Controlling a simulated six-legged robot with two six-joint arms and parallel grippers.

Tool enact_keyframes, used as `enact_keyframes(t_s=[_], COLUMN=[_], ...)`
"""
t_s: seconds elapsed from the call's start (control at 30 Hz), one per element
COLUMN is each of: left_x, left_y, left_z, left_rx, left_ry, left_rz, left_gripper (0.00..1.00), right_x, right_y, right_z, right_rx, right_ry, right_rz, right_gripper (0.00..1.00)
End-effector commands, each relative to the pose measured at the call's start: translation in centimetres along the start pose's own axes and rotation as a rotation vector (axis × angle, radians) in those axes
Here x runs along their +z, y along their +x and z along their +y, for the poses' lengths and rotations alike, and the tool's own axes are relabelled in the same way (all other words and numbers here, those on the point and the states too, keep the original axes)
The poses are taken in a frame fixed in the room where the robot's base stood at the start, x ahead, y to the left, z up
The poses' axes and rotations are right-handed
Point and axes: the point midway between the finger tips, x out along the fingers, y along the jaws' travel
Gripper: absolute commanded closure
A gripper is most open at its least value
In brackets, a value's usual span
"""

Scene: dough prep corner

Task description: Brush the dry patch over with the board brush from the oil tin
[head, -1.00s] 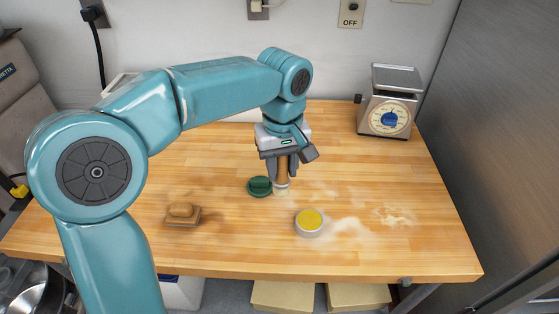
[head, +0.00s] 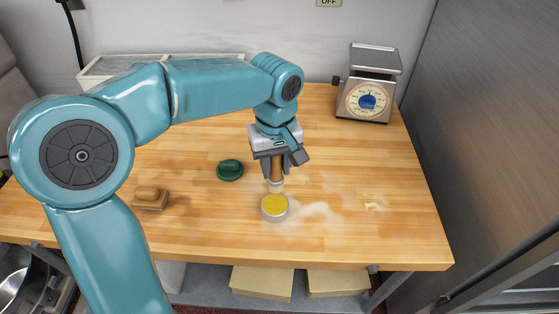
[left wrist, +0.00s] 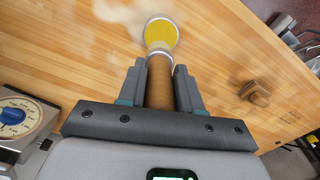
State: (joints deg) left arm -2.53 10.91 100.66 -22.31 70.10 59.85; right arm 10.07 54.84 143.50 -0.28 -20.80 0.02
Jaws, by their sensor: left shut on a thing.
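My left gripper (head: 278,160) is shut on the upright wooden handle of the board brush (head: 277,172). The brush's pale lower end is at the back edge of the oil tin (head: 275,216), just above or behind it; I cannot tell whether they touch. The tin is round and grey with yellow oil inside. In the left wrist view, the brush handle (left wrist: 160,85) runs between the fingers towards the tin (left wrist: 161,32). A rough pale patch (head: 375,206) lies on the wood to the right, and a fainter pale smear (head: 315,212) lies beside the tin. My right gripper is not in view.
A green rounded object (head: 230,170) is behind and left of the tin. A brown wooden block-like object (head: 150,198) lies farther left. A dial scale (head: 369,84) stands at the back right of the wooden table (head: 330,248). The right front of the table is mostly clear.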

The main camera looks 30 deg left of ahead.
Motion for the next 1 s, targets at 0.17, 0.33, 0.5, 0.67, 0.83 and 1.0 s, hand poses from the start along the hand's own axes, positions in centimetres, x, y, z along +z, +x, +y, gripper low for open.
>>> enact_keyframes(t_s=[0.17,0.33,0.5,0.67,0.83,1.0], left_x=[-0.1,0.0,0.0,0.0,0.1,0.1], left_y=[1.4,3.3,5.2,6.0,5.9,5.8], left_z=[-0.3,-0.3,-0.2,-0.1,0.1,0.1], left_rx=[0.000,-0.001,0.000,0.000,0.001,0.001], left_ry=[-0.001,-0.001,-0.001,0.000,0.000,0.000], left_rz=[0.001,0.001,0.001,0.001,0.002,0.002], left_gripper=[0.96,0.96,0.96,0.96,0.96,0.96], right_x=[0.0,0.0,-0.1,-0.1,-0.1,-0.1], right_y=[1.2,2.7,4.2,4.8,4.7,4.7], right_z=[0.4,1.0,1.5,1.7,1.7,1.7], right_rx=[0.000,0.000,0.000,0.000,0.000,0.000], right_ry=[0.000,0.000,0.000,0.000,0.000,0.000], right_rz=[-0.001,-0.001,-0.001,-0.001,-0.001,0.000], right_gripper=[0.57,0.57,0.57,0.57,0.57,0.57])
